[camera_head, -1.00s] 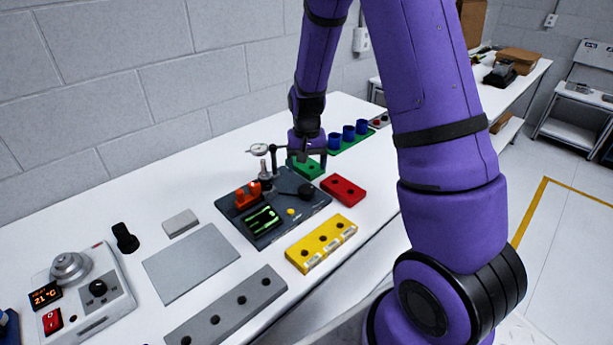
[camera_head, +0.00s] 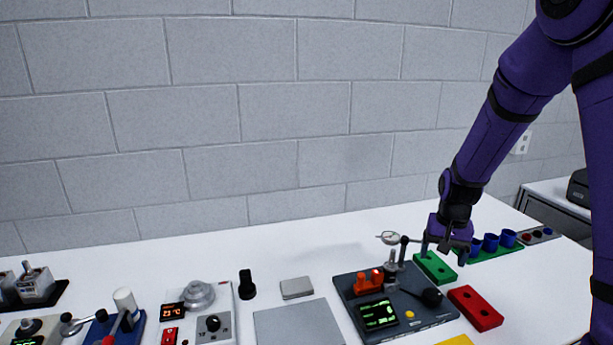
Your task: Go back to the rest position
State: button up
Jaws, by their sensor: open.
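My gripper (camera_head: 444,255) hangs from the purple arm at the right of the head view, pointing down. Its jaws are open, with a finger on each side. I cannot tell whether the fingers touch the green block. Nothing is visible between the fingers.
A red block (camera_head: 475,308) lies right of the fixture. A green rack with blue cups (camera_head: 491,243) stands behind my gripper. The white table (camera_head: 330,245) is clear along the wall.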

jog(key=s+a+r+n+t, duration=0.2)
jog(key=s+a+r, duration=0.1)
jog(key=s+r, duration=0.7)
jog(key=s+a+r+n+t, duration=0.25)
jog(key=s+r, duration=0.45)
jog(key=r, duration=0.5)
jog(key=s+a+r, duration=0.1)
jog(key=s+r, duration=0.1)
jog(key=s, duration=0.7)
jog(key=shift+s+a+r+n, duration=0.2)
jog(key=shift+s+r+n, duration=0.15)
jog(key=shift+r, duration=0.05)
jog(key=shift+t, duration=0.25)
